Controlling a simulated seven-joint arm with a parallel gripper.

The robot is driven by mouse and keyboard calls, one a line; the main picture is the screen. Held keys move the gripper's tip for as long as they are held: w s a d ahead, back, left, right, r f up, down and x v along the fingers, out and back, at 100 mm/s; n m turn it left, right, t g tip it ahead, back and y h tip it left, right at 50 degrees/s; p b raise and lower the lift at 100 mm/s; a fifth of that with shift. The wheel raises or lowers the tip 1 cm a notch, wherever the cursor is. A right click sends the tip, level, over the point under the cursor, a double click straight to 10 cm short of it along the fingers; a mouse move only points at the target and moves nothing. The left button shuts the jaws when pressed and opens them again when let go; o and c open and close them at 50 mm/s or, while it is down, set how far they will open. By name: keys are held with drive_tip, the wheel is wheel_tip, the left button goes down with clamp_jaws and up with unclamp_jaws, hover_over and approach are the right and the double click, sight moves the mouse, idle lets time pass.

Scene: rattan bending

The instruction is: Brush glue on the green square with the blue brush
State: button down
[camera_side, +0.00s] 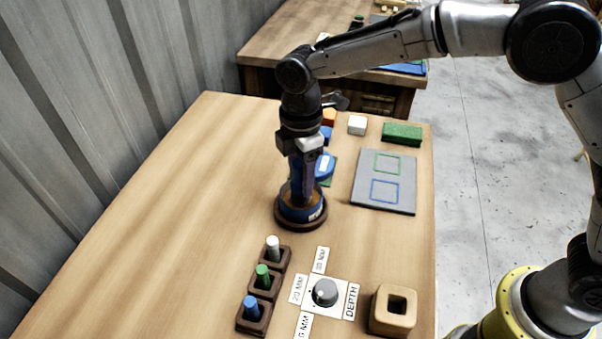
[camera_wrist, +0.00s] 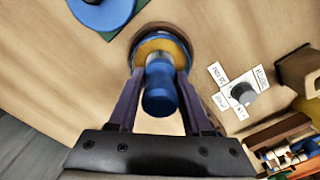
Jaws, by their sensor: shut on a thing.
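My gripper (camera_side: 303,185) points down over the round glue pot (camera_side: 301,212), which has a blue band and a dark brown base. In the wrist view my gripper (camera_wrist: 162,80) is shut on the blue brush (camera_wrist: 160,92), whose thick handle shows between the fingers. The brush's lower end is hidden, and it appears to stand in the pot (camera_wrist: 176,46), where amber glue shows. The green square (camera_side: 389,162) is an outline on the grey board (camera_side: 402,182), right of my gripper in the side view. A blue square outline (camera_side: 384,190) lies nearer on the same board.
White, green and blue pegs (camera_side: 262,273) stand in dark holders in front. A depth knob (camera_side: 325,292) with labels and a tan block with a square hole (camera_side: 394,310) are beside them. A blue round thing (camera_side: 325,168), a white block (camera_side: 357,125) and a green block (camera_side: 402,134) lie behind.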

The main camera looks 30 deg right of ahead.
sight(301, 162)
drive_tip(key=shift+f, duration=0.5)
idle(1.1)
drive_tip(key=shift+r, duration=3.6)
